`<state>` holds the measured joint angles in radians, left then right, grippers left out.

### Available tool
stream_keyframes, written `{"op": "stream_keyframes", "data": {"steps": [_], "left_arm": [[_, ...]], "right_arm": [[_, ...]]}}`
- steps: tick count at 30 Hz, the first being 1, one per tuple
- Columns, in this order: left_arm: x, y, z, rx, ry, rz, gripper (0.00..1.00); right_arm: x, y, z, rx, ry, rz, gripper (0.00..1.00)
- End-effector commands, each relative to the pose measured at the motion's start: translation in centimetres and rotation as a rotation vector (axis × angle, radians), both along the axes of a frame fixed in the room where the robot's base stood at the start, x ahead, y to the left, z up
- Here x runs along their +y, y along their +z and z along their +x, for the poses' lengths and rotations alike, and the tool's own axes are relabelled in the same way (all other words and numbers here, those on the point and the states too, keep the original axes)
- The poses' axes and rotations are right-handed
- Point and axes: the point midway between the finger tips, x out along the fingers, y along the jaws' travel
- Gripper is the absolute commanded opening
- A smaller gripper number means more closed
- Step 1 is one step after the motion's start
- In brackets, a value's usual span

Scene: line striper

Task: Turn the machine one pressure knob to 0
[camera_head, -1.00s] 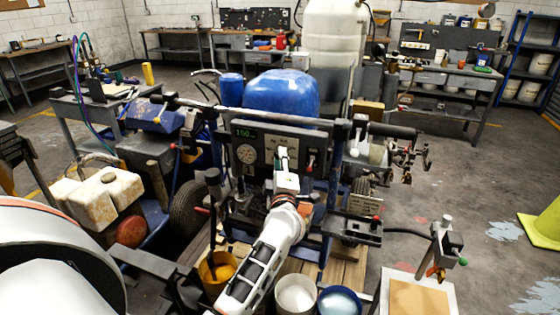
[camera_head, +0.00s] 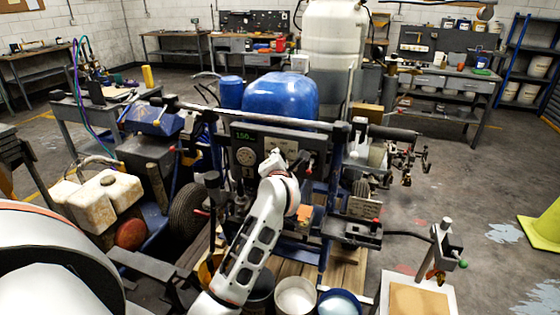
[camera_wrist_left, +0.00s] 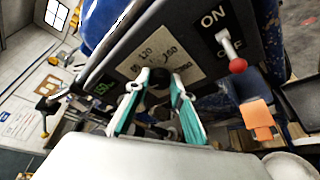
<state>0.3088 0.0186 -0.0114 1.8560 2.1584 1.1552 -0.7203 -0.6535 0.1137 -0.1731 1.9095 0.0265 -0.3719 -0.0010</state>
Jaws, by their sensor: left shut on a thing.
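The control panel (camera_head: 244,140) of the striping machine has a lit green display (camera_head: 244,135) that seems to read 150. In the left wrist view, a dark pressure knob (camera_wrist_left: 160,80) sits on a pale scale plate (camera_wrist_left: 137,62) with numbers around it. My left gripper (camera_wrist_left: 160,92) has its teal-lined fingers on both sides of this knob and is shut on it. The fingers hide part of the knob, and its pointer cannot be read. In the head view my left wrist covers the knob. My right gripper is not in view.
A red-tipped ON/OFF toggle (camera_wrist_left: 236,64) is close to the right of the knob. The handlebar (camera_head: 260,114) crosses above the panel. Buckets (camera_head: 295,295) stand below my arm.

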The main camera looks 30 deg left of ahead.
Motion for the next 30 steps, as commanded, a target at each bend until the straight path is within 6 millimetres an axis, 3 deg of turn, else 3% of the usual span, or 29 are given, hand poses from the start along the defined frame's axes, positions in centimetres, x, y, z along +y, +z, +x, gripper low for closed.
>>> {"op": "stream_keyframes", "data": {"steps": [17, 30], "left_arm": [[0.6, 0.2, -0.1, -0.127, 0.002, -0.532, 0.01], [0.8, 0.1, -0.2, -0.199, 0.002, -0.838, 0.01]], "right_arm": [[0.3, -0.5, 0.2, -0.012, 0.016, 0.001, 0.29], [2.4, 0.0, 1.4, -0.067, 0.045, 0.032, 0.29]]}}
